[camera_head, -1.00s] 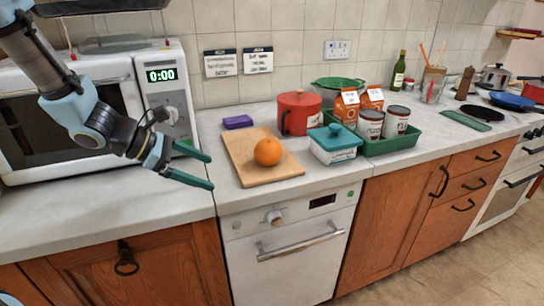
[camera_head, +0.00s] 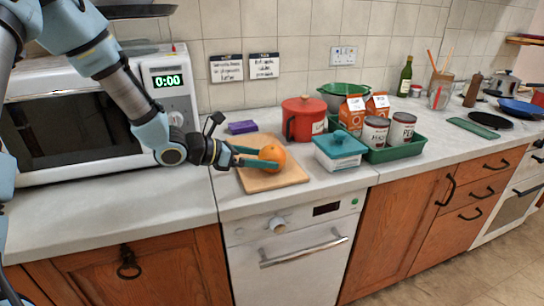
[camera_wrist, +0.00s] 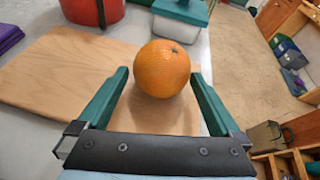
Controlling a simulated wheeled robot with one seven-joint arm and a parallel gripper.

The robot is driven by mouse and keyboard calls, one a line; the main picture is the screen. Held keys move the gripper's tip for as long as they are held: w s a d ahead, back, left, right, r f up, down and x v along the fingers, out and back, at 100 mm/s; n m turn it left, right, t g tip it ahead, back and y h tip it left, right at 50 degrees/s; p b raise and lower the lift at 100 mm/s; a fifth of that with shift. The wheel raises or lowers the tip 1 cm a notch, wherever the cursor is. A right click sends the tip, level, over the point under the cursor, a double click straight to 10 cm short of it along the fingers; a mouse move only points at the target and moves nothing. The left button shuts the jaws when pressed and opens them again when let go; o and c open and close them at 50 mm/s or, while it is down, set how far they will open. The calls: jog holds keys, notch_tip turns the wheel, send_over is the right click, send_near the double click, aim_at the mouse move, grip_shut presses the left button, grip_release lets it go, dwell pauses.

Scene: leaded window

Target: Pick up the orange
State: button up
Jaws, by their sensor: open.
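The orange (camera_head: 272,154) rests on a wooden cutting board (camera_head: 290,175) on the counter. My gripper (camera_head: 262,157) is open at the board, with its green fingers reaching to the orange. In the wrist view the orange (camera_wrist: 162,69) sits between the two fingertips (camera_wrist: 163,78), toward their front end. A small gap shows on each side there, so the fingers do not appear to press on it. One finger hides a little of the orange in the head view.
A red pot (camera_head: 303,118) and a teal-lidded tub (camera_head: 340,148) stand right of the board. A purple block (camera_head: 242,127) lies behind it. A green tray (camera_head: 400,150) holds cans and cartons. A microwave (camera_head: 95,110) is at left.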

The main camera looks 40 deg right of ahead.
aim_at(273, 159)
jog(key=p+x, duration=0.1)
jog(key=x, duration=0.3)
jog(key=shift+s, duration=0.1)
jog(key=shift+c, duration=0.4)
jog(key=shift+r, duration=0.1)
jog(key=c, duration=1.1)
jog(key=shift+c, duration=0.2)
notch_tip(273, 159, up, 18)
jog(key=b, duration=0.2)
